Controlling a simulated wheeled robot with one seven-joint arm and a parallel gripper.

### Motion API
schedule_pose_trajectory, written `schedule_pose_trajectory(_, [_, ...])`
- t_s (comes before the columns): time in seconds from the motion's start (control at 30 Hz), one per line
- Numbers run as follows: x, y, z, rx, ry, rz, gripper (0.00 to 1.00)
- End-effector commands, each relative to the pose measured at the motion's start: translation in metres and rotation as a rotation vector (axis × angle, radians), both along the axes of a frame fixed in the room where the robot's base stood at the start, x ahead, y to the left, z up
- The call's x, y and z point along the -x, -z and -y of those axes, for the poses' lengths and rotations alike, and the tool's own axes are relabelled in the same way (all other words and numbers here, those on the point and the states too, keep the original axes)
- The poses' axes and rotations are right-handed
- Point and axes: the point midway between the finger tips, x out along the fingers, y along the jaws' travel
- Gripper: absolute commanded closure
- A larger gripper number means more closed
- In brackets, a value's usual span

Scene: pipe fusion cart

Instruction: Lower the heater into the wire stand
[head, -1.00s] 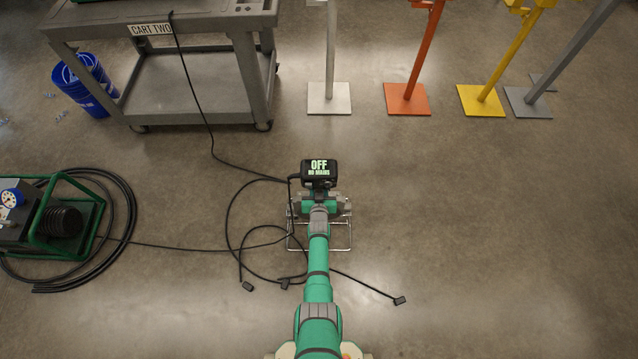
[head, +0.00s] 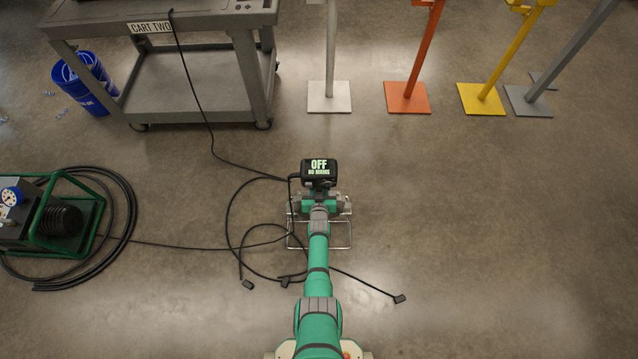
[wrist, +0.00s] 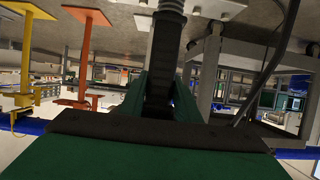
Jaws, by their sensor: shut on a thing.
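The heater (head: 319,168) shows in the head view as a dark box with a lit display reading "OFF NO MAINS". My gripper (head: 319,198) is just below it in the picture, largely hidden by my green arm. In the wrist view my gripper (wrist: 160,98) is shut on the heater's dark handle (wrist: 160,85), between green fingers. The wire stand (head: 346,246) is a thin metal frame on the floor, under and around my wrist. My arm covers its middle, so I cannot tell whether the heater touches it.
Black cables (head: 232,215) with loose plugs (head: 399,299) lie around the stand. A green-framed pump unit (head: 62,220) is at left. Cart two (head: 185,85) stands at the back left beside a blue bin (head: 85,82). Coloured posts (head: 407,97) stand behind. The right floor is clear.

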Motion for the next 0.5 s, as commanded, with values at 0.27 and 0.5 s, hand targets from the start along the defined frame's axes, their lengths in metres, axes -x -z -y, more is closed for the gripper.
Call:
schedule_pose_trajectory(0.27, [-0.0101,-0.0099,-0.0001,0.0,0.0,0.027,1.0])
schedule_pose_trajectory(0.5, [-0.0098,-0.0072,0.0,0.0,0.0,0.026,1.0])
